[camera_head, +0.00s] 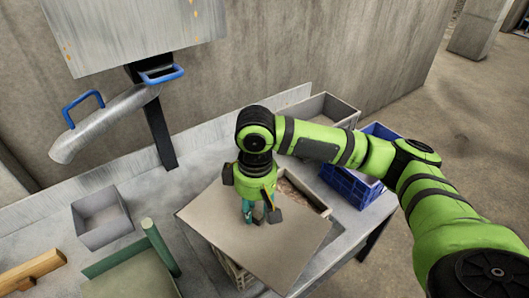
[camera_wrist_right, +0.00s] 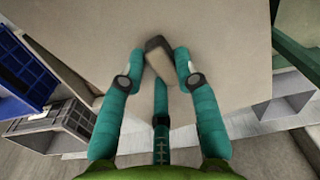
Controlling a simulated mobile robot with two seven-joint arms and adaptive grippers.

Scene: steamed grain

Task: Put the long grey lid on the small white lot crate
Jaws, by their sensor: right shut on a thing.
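The long grey lid (camera_head: 250,240) is a flat, wide board with a small block handle (camera_wrist_right: 158,62) on top. My right gripper (camera_head: 258,214) is shut on that handle, with its teal fingers (camera_wrist_right: 160,65) on either side of it in the right wrist view. The lid lies over a pale crate with slatted sides (camera_head: 236,272), which looks like the small white lot crate. The lid is turned askew to it and overhangs the front and left. Part of the crate's inside shows open behind the gripper. I cannot tell whether lid and crate touch. My left gripper is not in view.
A blue crate (camera_head: 345,181) and a grey crate (camera_head: 343,112) stand to the right and behind. An open grey box (camera_head: 101,218), a green tray (camera_head: 128,276) and a wooden piece (camera_head: 32,270) are at the left. A metal chute (camera_head: 105,122) hangs above the bench's back left.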

